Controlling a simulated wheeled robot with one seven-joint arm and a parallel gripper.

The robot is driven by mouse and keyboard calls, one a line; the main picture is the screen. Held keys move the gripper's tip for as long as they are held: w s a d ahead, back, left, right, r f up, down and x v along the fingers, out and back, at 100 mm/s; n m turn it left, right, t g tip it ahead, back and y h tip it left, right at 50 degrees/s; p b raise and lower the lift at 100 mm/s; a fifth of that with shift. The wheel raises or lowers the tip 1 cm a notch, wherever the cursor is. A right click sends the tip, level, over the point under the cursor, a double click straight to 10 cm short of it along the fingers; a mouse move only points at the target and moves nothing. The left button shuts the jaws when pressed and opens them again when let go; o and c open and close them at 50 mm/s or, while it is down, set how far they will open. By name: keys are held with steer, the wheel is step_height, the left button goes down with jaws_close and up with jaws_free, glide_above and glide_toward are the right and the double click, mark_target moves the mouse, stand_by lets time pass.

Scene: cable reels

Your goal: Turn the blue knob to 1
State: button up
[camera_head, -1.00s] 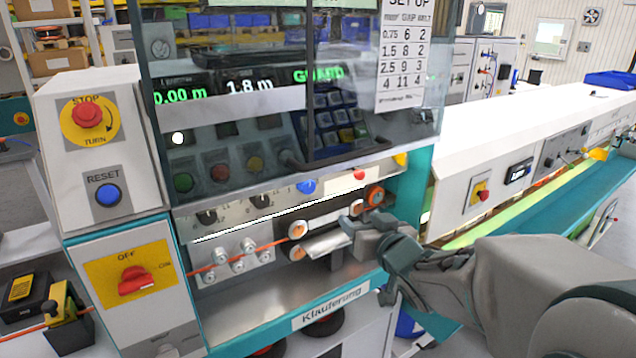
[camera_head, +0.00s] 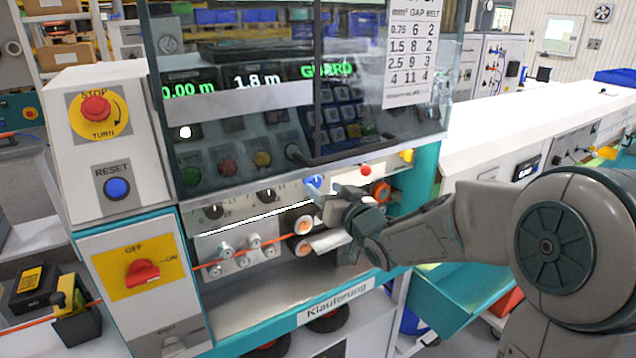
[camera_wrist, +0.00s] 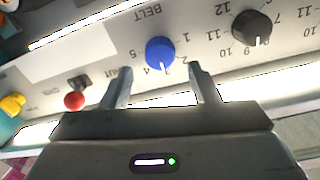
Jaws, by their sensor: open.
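The blue knob (camera_wrist: 160,53) sits on the light panel under the upside-down word BELT in the wrist view. Its white mark points down in that view, between the 4 and the 2, with the 1 up to its right. The knob also shows in the head view (camera_head: 314,183), just left of my gripper (camera_head: 338,203). In the wrist view my gripper (camera_wrist: 159,76) is open and empty, its fingertips apart on either side below the knob, not closed on it.
A black knob (camera_wrist: 251,28) is right of the blue knob in the wrist view, and a red button (camera_wrist: 74,101) is left. In the head view the guard window (camera_head: 290,90) hangs above the knob row. Rollers with an orange cable (camera_head: 240,255) lie below.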

mark_target(316, 182)
steer(key=shift+x, duration=2.05)
steer(key=c, duration=1)
